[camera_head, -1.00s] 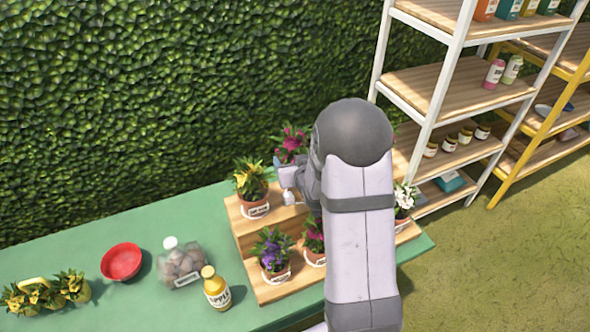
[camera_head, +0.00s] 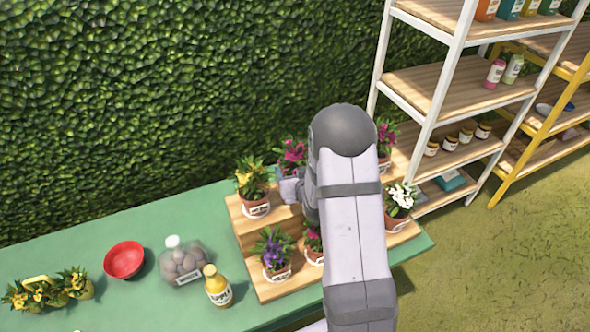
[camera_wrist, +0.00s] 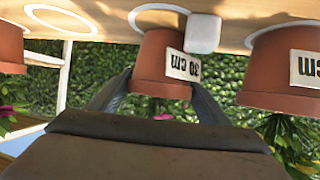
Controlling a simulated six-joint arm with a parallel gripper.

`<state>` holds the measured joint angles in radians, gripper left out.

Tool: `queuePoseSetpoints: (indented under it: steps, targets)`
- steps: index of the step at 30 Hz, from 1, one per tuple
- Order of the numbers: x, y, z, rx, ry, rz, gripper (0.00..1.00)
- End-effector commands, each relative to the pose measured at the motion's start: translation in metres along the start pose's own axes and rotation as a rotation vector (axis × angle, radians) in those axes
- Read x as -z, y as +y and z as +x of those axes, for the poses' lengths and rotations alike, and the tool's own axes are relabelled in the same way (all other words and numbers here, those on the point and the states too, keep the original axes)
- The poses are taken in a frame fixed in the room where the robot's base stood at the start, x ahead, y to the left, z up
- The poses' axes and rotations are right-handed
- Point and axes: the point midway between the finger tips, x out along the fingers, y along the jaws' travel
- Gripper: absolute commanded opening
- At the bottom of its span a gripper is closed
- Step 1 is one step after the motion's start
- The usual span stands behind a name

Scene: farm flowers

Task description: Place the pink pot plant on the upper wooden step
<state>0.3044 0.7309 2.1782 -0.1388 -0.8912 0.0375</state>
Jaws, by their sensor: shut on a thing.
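The pink pot plant (camera_head: 292,154) is at the back of the wooden stand, over its upper step (camera_head: 285,217). In the wrist view, which is upside down, its terracotta pot (camera_wrist: 150,62) has a "30 cm" label. My gripper (camera_wrist: 160,82) is shut on this pot, one finger on each side. The pot's base is at a white ring (camera_wrist: 138,13) on the step. I cannot tell whether it touches the wood. In the head view my arm hides much of the pot and stand.
A yellow plant (camera_head: 252,178) stands left on the upper step, another magenta plant (camera_head: 386,137) right. Purple (camera_head: 272,248), magenta (camera_head: 313,237) and white (camera_head: 400,200) plants stand in front. An empty ring (camera_wrist: 62,22) shows. A bottle (camera_head: 217,288) and red bowl (camera_head: 124,261) are left.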

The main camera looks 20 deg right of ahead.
Motion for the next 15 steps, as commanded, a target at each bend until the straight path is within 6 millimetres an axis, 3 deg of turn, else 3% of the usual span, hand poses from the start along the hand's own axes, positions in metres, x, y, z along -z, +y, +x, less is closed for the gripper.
queuePoseSetpoints:
  steps: [6,7,9,15]
  targets:
    - [-0.0022,0.0001,0.0020,0.000,0.004,0.000,0.34]
    - [-0.0033,0.0000,0.0014,0.000,0.000,0.000,0.75]
    - [-0.0028,-0.0001,0.0011,0.000,-0.001,0.000,0.89]
    - [-0.0028,-0.0001,0.0011,0.000,-0.001,0.000,0.89]
